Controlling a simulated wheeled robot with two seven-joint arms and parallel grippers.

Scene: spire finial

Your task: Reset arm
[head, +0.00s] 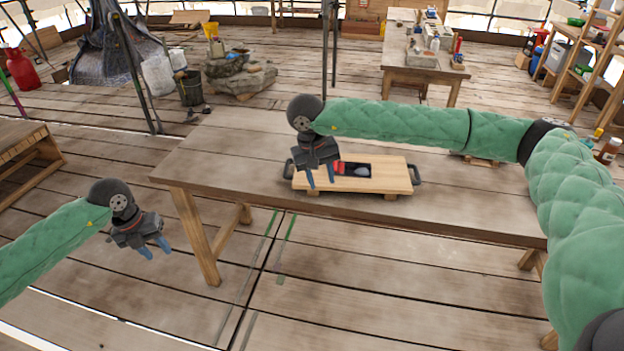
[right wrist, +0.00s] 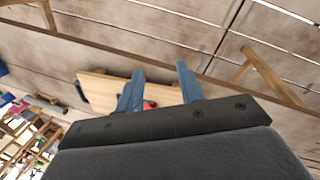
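My left gripper (head: 153,247) hangs over the plank floor at the left in the head view, clear of the table. Its two blue fingers are apart and nothing is between them. My right gripper (head: 320,179) is above the left part of a pale wooden board (head: 385,178) with dark end handles on the table. In the right wrist view its blue fingers (right wrist: 158,86) are spread with no object held. The board (right wrist: 100,92) shows beyond them. A red item (head: 340,167) and a dark item sit in the board's opening, partly hidden by the right gripper.
The wooden table (head: 240,150) has free room to the left of the board. A workbench (head: 425,72) with tools stands at the back. Bottles (head: 608,150) stand near my right arm. A bucket (head: 190,88) and rocks (head: 240,75) stand behind the table.

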